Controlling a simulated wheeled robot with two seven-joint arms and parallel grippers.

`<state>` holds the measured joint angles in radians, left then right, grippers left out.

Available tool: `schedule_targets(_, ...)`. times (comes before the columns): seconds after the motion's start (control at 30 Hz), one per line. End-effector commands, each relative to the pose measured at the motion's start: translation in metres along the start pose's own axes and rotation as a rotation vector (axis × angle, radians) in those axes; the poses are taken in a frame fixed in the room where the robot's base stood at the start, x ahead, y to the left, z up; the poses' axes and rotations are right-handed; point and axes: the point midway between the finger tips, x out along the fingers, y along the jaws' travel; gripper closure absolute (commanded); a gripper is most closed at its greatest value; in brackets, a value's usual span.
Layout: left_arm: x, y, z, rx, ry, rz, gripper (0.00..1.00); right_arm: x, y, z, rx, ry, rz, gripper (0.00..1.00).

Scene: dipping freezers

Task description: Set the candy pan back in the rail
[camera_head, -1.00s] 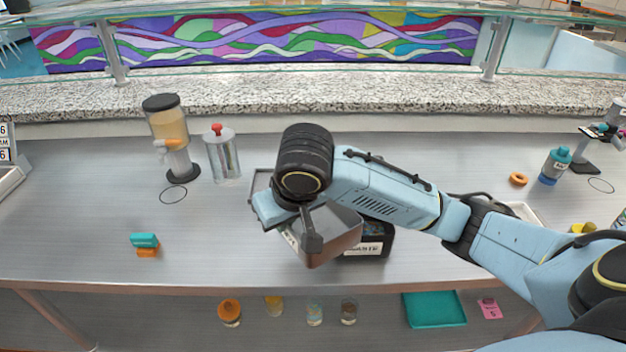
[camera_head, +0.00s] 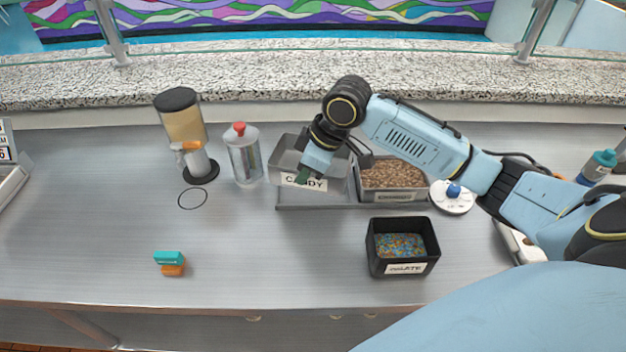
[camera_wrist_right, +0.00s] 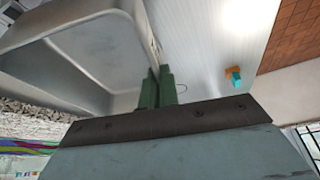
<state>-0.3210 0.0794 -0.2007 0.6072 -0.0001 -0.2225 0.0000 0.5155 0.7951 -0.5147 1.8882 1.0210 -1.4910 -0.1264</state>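The candy pan (camera_head: 283,163) is an empty grey metal pan with a white CANDY label on its front. It is at the left end of the grey rail (camera_head: 330,207), roughly level; I cannot tell whether it rests fully down. My right gripper (camera_head: 305,178) is at the pan's front wall near the label. In the right wrist view, the green fingers of my right gripper (camera_wrist_right: 158,88) are close together on the wall of the candy pan (camera_wrist_right: 90,50). My left gripper is not in view.
A pan of brown bits (camera_head: 392,173) sits in the rail's right part. A black tub with blue and yellow bits (camera_head: 402,245) stands in front. A dispenser (camera_head: 185,135) and a red-topped canister (camera_head: 243,155) stand left. Teal and orange blocks (camera_head: 170,263) lie front left.

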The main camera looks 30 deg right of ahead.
Motion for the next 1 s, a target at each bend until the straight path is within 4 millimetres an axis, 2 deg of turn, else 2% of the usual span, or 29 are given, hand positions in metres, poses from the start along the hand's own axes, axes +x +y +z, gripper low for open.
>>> schedule_targets(0.03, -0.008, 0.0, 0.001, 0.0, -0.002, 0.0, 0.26, -0.006, 0.009, 0.0, -0.046, 0.0, -0.02, 1.0)
schedule_targets(0.2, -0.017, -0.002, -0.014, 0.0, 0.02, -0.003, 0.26, -0.011, 0.026, 0.003, -0.186, 0.0, -0.076, 1.0)
schedule_targets(0.4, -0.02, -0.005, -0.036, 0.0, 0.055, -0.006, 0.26, -0.012, 0.033, 0.006, -0.25, -0.001, -0.1, 1.0)
schedule_targets(0.7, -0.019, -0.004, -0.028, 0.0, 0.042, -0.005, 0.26, -0.011, 0.033, 0.007, -0.252, -0.002, -0.101, 1.0)
schedule_targets(0.83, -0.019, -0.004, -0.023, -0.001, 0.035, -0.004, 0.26, 0.0, 0.033, 0.011, -0.25, -0.001, -0.103, 1.0)
schedule_targets(1.0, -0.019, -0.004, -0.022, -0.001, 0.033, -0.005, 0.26, 0.027, 0.033, 0.022, -0.25, -0.003, -0.103, 1.0)
